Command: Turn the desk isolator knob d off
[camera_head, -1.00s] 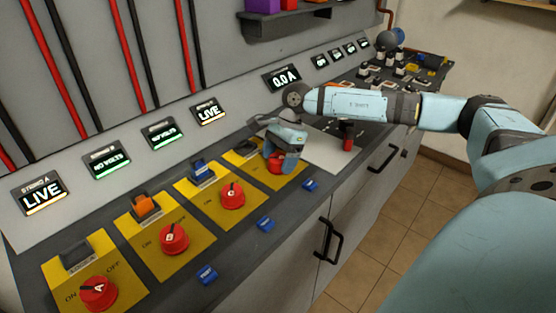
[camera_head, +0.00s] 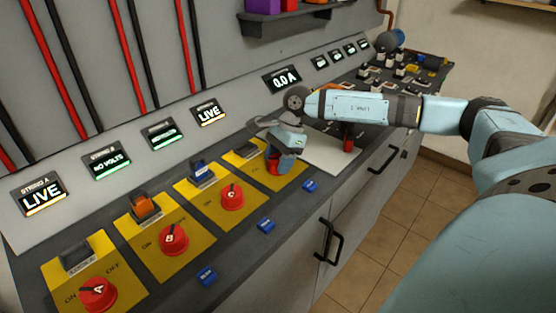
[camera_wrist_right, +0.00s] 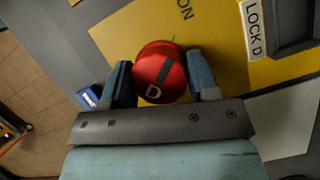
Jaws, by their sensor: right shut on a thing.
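The red round knob D (camera_wrist_right: 158,72) sits on a yellow plate (camera_wrist_right: 112,32) in the wrist view. The fingers of my right gripper (camera_wrist_right: 160,84) are on either side of it and shut on it. A grey bar on the knob runs at a slant above its letter D. In the head view my right gripper (camera_head: 281,160) hides most of knob D (camera_head: 271,164), with a little red showing. The string D display (camera_head: 209,112) behind it reads LIVE. My left gripper is not in view.
Red knobs A (camera_head: 98,294), B (camera_head: 174,239) and C (camera_head: 232,195) stand on yellow plates to the left. A red-topped handle (camera_head: 348,143) stands right of my gripper. Blue tags line the desk's front edge.

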